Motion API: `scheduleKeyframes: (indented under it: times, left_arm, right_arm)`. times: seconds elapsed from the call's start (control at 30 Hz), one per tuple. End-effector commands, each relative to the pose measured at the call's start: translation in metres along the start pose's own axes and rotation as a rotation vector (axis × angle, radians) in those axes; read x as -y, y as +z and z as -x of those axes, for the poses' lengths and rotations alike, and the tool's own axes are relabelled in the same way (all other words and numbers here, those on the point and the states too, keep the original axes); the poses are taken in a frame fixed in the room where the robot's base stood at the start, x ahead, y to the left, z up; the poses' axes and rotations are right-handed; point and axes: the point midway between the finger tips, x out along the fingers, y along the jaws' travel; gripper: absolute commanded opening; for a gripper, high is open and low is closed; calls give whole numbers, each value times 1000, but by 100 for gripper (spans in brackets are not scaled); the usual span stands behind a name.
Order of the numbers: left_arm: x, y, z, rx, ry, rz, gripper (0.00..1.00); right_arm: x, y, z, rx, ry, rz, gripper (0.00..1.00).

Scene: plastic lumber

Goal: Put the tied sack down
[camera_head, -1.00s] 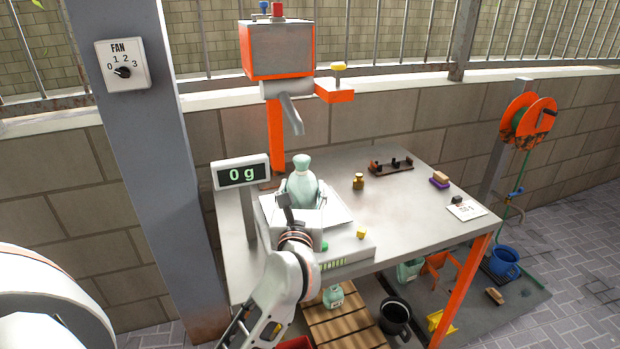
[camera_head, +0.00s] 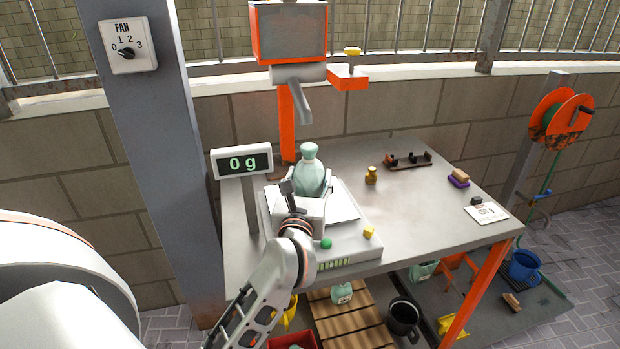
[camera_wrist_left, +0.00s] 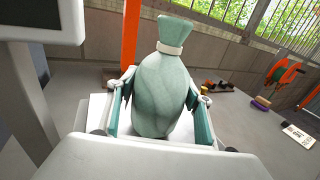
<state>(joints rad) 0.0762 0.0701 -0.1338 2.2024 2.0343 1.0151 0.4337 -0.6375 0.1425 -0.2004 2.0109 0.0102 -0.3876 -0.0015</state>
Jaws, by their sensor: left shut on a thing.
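The tied sack (camera_head: 310,172) is pale green, upright, with a light band around its neck. It is over the plate of the scale (camera_head: 345,208) on the metal table. My left gripper (camera_head: 308,190) is shut on the sack; in the left wrist view its two fingers stand on either side of the sack (camera_wrist_left: 163,95). The scale's display (camera_head: 243,162) reads 0 g. My right gripper is not in view.
A brass weight (camera_head: 371,175), a dark rack (camera_head: 408,161), a brush-like block (camera_head: 459,177) and a card (camera_head: 486,213) lie on the table (camera_head: 420,215). An orange-framed machine with a spout (camera_head: 302,103) stands behind the sack. The table's middle is clear.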

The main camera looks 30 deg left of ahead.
Motion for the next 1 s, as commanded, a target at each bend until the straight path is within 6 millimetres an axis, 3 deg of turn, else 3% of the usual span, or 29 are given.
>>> scheduleKeyframes:
  times: [0.03,0.1,0.53,0.67,1.0]
  left_arm:
    - [0,-2,0,-1,0,-1,53]
    - [0,-1,0,0,0,0,67]
    - [0,5,1,1,0,1,67]
    - [0,1,20,-2,-1,0,67]
    - [0,0,89,-4,-1,-1,67]
  right_arm:
    - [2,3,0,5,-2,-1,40]
    - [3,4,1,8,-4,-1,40]
    - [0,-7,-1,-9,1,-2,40]
    - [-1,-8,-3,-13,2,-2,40]
    - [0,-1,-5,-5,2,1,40]
